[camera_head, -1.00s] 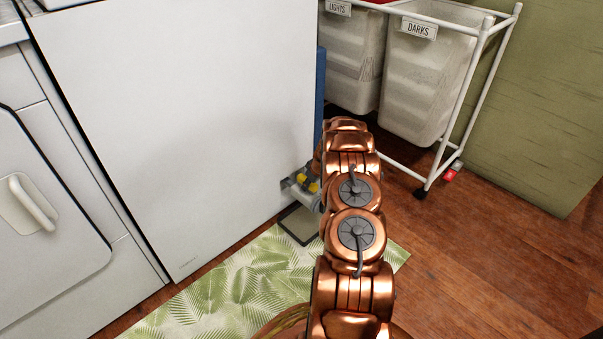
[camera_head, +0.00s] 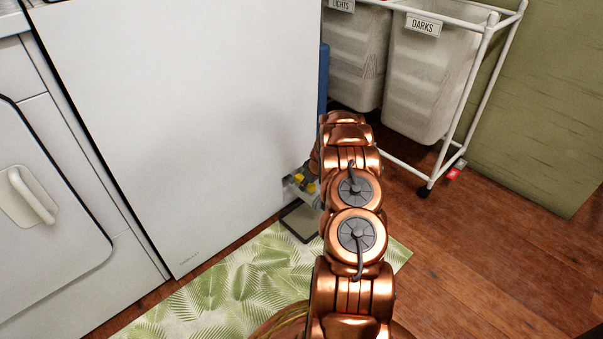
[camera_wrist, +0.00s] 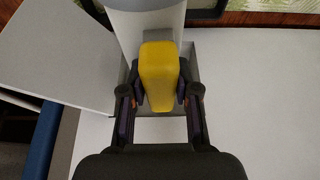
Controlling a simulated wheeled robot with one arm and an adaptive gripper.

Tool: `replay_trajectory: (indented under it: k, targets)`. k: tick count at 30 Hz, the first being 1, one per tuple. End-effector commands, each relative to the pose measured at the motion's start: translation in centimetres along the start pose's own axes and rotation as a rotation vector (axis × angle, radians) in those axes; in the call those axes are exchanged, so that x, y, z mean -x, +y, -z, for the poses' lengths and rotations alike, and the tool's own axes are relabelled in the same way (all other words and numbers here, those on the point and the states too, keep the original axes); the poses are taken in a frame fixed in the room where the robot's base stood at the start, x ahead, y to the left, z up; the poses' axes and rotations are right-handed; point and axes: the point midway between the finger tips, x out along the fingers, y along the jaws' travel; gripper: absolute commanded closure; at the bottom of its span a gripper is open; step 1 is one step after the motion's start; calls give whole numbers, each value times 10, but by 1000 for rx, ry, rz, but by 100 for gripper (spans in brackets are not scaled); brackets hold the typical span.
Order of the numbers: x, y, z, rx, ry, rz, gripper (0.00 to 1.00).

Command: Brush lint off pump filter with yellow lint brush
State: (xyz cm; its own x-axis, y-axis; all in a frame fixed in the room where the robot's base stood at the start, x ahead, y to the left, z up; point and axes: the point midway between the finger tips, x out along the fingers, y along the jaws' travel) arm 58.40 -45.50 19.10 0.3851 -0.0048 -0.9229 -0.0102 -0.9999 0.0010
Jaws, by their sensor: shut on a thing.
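The yellow lint brush (camera_wrist: 159,75) is between the two dark fingers of my gripper (camera_wrist: 158,97) in the wrist view, and my gripper is shut on it. In the head view, bits of yellow (camera_head: 311,188) show beside my arm, which hides most of the gripper. A pale grey cylinder, which looks like the pump filter (camera_wrist: 145,25), lies just beyond the brush in the wrist view. The brush overlaps it there; I cannot tell whether they touch. No lint can be made out. Its bristles are not visible.
The white machine front (camera_head: 180,110) stands close on the left. A flat grey panel (camera_wrist: 60,60) shows beside the cylinder. A dark-rimmed tray (camera_head: 300,222) lies on the leaf-patterned mat (camera_head: 235,285).

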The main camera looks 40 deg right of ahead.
Motion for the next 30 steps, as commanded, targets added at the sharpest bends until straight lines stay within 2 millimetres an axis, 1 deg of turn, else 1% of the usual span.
replay_trajectory:
  k: [11,13,30]
  targets:
    - [1,-16,-6,-11,-2,-1,100]
    - [4,-13,-4,-10,-1,-2,100]
    - [-1,12,5,8,0,6,100]
